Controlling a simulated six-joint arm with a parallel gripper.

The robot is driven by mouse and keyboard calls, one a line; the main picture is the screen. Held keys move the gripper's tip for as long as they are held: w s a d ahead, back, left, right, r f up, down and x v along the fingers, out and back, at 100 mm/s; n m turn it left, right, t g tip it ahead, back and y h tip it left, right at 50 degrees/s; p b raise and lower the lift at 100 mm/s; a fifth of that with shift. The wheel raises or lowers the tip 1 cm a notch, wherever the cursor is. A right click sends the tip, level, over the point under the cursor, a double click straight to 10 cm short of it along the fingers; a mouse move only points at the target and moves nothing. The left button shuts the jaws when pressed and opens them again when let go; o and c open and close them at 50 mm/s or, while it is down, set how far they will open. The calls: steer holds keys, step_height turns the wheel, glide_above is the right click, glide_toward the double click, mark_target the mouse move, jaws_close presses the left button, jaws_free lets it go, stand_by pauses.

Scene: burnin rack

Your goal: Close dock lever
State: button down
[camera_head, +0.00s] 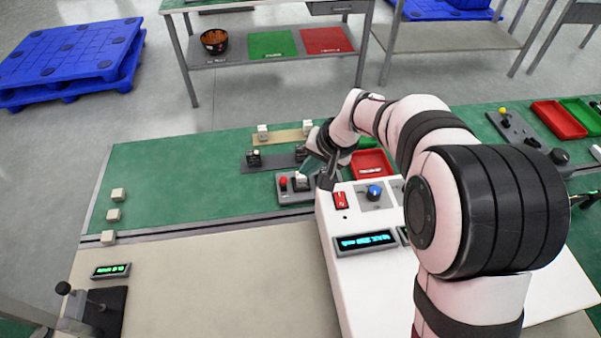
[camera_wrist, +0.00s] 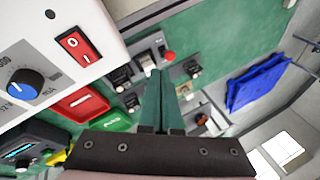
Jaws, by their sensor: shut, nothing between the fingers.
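A grey dock (camera_head: 296,198) with a red-knobbed lever (camera_head: 283,182) lies on the green mat, left of the white instrument box. A pale block (camera_head: 301,181) sits in the dock beside the lever. My gripper (camera_head: 306,169) is just above and right of the dock, its green fingers together and empty. In the wrist view, the fingers (camera_wrist: 157,75) point at the dock (camera_wrist: 151,42), with the red knob (camera_wrist: 169,56) just right of their tips. The fingers partly hide the dock's near side. I cannot tell whether the fingertips touch it, nor the lever's exact angle.
The white box (camera_head: 345,285) with a red switch (camera_head: 340,200) and blue knob (camera_head: 374,192) stands right of the dock. A grey rack strip (camera_head: 270,161) with black sockets lies behind it. A red tray (camera_head: 371,165) is close by.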

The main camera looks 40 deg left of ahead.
mark_target(283, 184)
steer(key=x, duration=1)
steer(key=shift+w+a+r, duration=0.2)
steer(key=shift+w+a, duration=0.05)
stand_by(0.3)
steer(key=shift+w+a+r, duration=0.2)
steer(key=shift+w+a, duration=0.05)
steer(key=shift+w+a+r, duration=0.25)
steer(key=shift+w+a, duration=0.45)
steer(key=shift+r, duration=0.2)
steer(key=shift+r, duration=0.6)
